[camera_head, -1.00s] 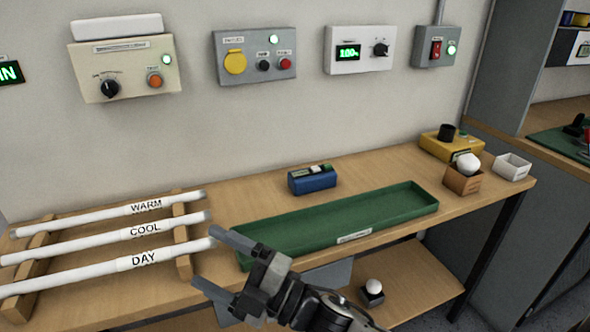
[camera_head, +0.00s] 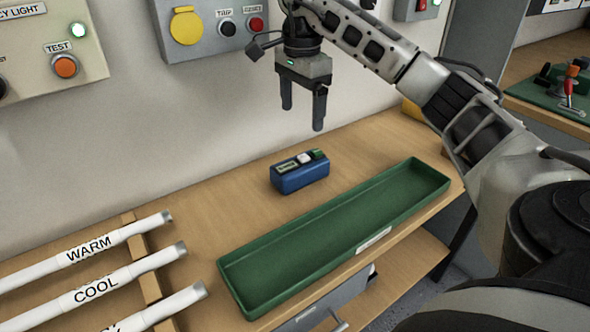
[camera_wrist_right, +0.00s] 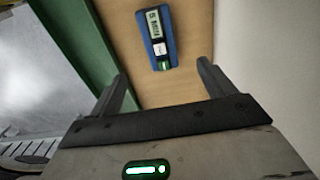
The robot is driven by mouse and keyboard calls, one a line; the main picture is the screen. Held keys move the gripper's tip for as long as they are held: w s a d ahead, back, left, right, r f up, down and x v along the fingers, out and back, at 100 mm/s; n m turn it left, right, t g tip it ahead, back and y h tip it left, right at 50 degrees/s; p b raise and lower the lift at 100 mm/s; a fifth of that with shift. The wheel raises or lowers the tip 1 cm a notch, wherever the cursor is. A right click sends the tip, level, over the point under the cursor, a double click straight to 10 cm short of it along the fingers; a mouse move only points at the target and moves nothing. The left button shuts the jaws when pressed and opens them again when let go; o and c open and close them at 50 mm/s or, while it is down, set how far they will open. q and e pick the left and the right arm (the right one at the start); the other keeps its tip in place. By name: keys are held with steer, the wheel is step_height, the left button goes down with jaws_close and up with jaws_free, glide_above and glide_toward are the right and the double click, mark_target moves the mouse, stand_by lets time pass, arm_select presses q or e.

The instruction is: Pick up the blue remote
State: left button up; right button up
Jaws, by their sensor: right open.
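The blue remote (camera_head: 299,174) is a small blue box with a display, a white button and a green part on top. It sits on the wooden bench behind the green tray. In the right wrist view the remote (camera_wrist_right: 159,38) lies ahead of the fingers, roughly between their lines. My right gripper (camera_head: 303,115) is open and empty, pointing down, above and apart from the remote. Its two fingers also show in the wrist view (camera_wrist_right: 165,85). My left gripper is not in view.
The long green tray (camera_head: 240,291) lies in front of the remote, close to it. White tubes labelled WARM (camera_head: 90,250) and COOL (camera_head: 95,292) rest on a wooden rack at left. Wall boxes with buttons, including a grey one (camera_head: 205,45), hang behind the bench.

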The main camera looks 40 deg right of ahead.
mark_target(304, 157)
step_height(304, 157, down, 9)
steer(key=shift+r, duration=0.1)
steer(key=shift+s+d+f, duration=0.1)
steer(key=shift+d+f, duration=0.1)
steer(key=shift+f, duration=1.15)
steer(key=shift+d+f, duration=0.15)
steer(key=shift+f, duration=1.15)
steer(key=c, duration=1.2)
